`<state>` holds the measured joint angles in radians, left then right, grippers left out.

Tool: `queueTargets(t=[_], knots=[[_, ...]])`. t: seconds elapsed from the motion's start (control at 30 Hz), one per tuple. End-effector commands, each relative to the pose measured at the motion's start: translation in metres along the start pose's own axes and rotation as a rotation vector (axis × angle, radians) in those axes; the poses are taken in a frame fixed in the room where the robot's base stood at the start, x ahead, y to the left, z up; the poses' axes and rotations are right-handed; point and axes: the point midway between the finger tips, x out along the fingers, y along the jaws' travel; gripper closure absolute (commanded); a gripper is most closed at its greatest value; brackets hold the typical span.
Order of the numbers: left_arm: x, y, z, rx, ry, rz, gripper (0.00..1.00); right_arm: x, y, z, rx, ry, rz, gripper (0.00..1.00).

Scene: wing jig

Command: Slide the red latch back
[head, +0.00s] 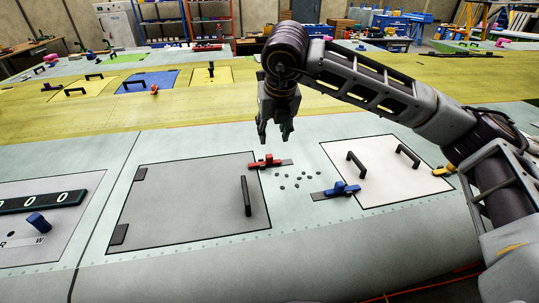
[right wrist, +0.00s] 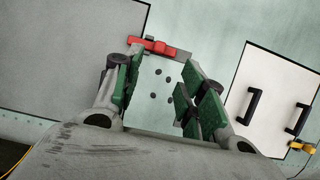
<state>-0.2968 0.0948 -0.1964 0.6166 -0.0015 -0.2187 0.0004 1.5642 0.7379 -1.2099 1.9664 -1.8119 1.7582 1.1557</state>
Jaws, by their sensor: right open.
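The red latch (head: 265,161) sits on a dark rail at the top right corner of the grey door panel (head: 190,205) on the wing skin. In the right wrist view the red latch (right wrist: 153,46) shows beyond and between the fingertips. My right gripper (head: 275,133) is open and empty, above the wing and apart from the latch. In the right wrist view its green-padded fingers (right wrist: 160,75) are spread. My left gripper is not in view.
A blue latch (head: 341,189) sits beside a white panel (head: 380,190) with two black handles. Several small dark dots (head: 297,180) lie between the panels. The grey panel has a black upright handle (head: 246,196). A counter panel with a blue knob (head: 38,222) is at left.

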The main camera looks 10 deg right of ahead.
Motion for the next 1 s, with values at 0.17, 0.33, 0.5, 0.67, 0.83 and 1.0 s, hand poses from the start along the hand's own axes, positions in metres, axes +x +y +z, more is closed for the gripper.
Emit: queueTargets(t=[0.17, 0.33, 0.5, 0.67, 0.83, 1.0], knots=[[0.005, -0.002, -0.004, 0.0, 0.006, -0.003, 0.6, 0.021, -0.001, -0.001, 0.001, 0.002, -0.001, 0.59], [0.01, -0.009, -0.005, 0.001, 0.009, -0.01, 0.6, 0.043, -0.001, -0.001, 0.002, 0.001, -0.002, 0.59], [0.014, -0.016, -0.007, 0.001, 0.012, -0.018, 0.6, 0.066, -0.001, -0.001, 0.001, 0.003, -0.001, 0.59], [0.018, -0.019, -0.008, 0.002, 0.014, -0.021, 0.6, 0.086, -0.001, -0.001, 0.001, 0.002, -0.001, 0.59], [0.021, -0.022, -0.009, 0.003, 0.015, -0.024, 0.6, 0.107, -0.001, -0.001, 0.001, 0.001, -0.001, 0.59], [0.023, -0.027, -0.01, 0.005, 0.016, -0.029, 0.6, 0.121, -0.001, 0.0, 0.001, 0.001, 0.0, 0.59]])
